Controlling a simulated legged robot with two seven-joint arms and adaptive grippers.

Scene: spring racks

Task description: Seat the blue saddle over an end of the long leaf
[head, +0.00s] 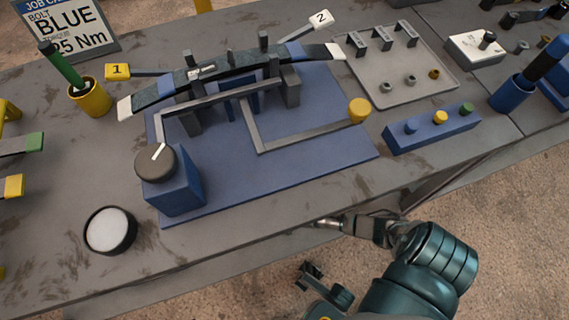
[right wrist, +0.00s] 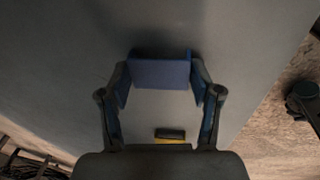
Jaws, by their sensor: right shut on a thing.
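The long leaf (head: 145,98) is a dark, slightly curved bar with pale tips, lying across the grey uprights of the blue fixture in the head view. A blue band shows near its left end. In the right wrist view, my right gripper (right wrist: 161,86) is shut on the blue saddle (right wrist: 160,72), a dark blue block between its fingers. In the head view, my right arm comes in at the lower right, by the table's front edge; the saddle cannot be made out there. My left gripper is not in view.
The blue base plate (head: 325,145) carries grey rails, a yellow knob (head: 360,110) and a dial box (head: 180,185). Tags 1 (head: 117,71) and 2 (head: 320,18) stand near the leaf's ends. A grey tray (head: 405,75) and a blue block with buttons (head: 432,129) lie to the right.

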